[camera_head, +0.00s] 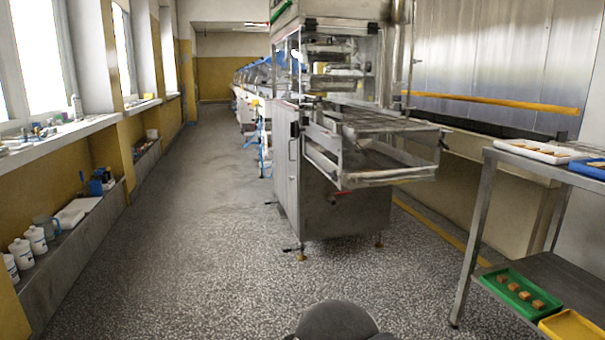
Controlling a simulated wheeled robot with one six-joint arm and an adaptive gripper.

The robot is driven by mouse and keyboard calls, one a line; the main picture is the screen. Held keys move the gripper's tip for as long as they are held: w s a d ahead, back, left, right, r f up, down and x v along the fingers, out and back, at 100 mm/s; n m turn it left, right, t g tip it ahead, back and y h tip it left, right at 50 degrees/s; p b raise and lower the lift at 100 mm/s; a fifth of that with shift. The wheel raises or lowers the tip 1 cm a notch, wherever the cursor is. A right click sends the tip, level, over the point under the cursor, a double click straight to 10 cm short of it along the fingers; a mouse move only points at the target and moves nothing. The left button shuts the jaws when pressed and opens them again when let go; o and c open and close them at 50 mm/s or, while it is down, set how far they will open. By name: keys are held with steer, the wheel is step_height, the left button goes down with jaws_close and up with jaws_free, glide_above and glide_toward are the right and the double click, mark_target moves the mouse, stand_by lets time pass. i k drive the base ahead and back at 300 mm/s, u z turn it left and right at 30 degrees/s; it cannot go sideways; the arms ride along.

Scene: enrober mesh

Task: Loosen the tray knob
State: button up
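The enrober machine (330,205) stands in the middle of the room, a steel cabinet on feet with a clear-sided housing above. A tray-like metal frame (372,180) juts out from its front toward the right. I cannot tell which part, if any of these, is the tray knob. My gripper is not in view; only a dark rounded part of my own body shows at the bottom edge.
Speckled floor (200,270) is clear before the machine and along the left aisle. A steel rack (475,235) at right holds trays, including a green tray (507,277) of brown pieces. White bottles (36,240) stand on a low left ledge.

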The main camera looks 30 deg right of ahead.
mark_target(333, 176)
steer(key=z, duration=0.15)
steer(key=i, duration=0.65)
steer(key=z, duration=0.9)
steer(key=i, duration=0.4)
steer(key=z, duration=0.45)
